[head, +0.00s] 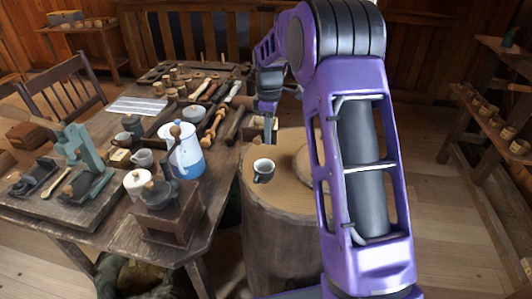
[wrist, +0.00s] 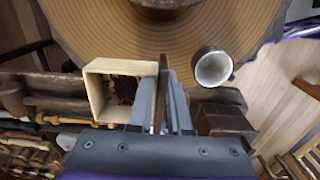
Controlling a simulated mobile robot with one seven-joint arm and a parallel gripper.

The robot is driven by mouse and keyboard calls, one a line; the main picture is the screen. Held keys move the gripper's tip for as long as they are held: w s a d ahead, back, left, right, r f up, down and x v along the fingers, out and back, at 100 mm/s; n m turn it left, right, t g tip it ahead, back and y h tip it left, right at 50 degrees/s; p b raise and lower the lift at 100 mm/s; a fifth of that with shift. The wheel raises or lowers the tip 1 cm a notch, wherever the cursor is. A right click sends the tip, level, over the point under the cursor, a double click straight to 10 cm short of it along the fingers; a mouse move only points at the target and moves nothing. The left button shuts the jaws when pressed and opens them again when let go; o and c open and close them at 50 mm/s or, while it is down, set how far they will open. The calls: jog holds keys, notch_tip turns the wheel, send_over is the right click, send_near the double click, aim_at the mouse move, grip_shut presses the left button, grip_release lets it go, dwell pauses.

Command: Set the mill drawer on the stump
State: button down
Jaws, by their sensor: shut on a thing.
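The mill drawer (wrist: 97,97) is a small pale open box with dark grounds inside and a brown front panel. My gripper (wrist: 164,75) is shut on that brown front, and the box sticks out to the left in the wrist view. The drawer is over the edge of the round wooden stump (wrist: 95,25); I cannot tell whether it touches the top. The coffee mill (head: 170,215) stands on the table's near corner.
A dark cup (head: 263,170) stands on the stump, also seen in the wrist view (wrist: 213,67). Another round item on the stump is partly hidden by my arm. The table (head: 40,215) at left is crowded with a blue-and-white pot (head: 183,155), cups and tools. Bare stump top lies between.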

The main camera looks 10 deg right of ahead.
notch_tip(320, 180, down, 7)
jog(key=shift+b, duration=0.3)
jog(key=shift+f, duration=0.15)
jog(key=c, duration=0.8)
grip_release()
jog(key=shift+c, duration=0.2)
notch_tip(320, 180, up, 12)
jog(key=shift+r+p, duration=0.2)
jog(key=shift+p, duration=0.45)
